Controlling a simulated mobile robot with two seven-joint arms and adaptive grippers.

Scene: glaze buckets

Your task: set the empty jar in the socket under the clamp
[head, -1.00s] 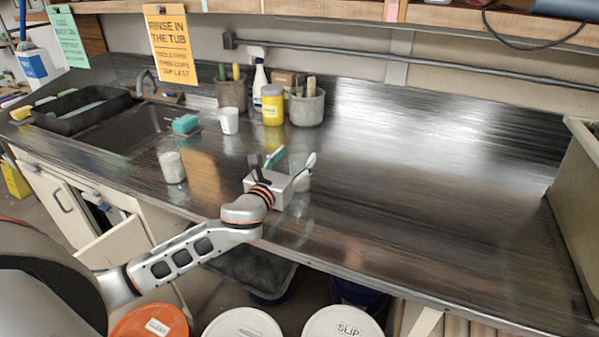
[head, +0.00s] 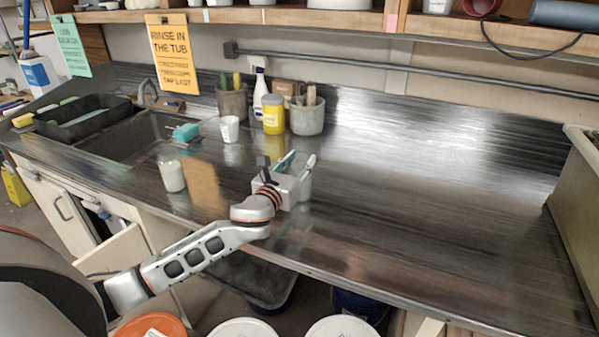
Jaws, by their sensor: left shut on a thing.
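My left gripper (head: 298,161) is over the front part of the steel counter, its fingers pointing away from me. It is shut on a clear glass jar, the empty jar (head: 305,188), which is mostly hidden behind the gripper body and hard to make out. I cannot tell whether the jar touches the counter. A second clear jar with whitish contents (head: 172,176) stands upright on the counter to the left. I cannot make out a socket or a clamp in this view. My right gripper is not in view.
A sink with a black tray (head: 82,132) is at left. A white cup (head: 229,129), yellow-labelled jar (head: 273,115), spray bottle (head: 260,95) and grey tool pot (head: 307,117) stand behind. Lidded buckets (head: 343,328) are below the front edge. The counter's right side is clear.

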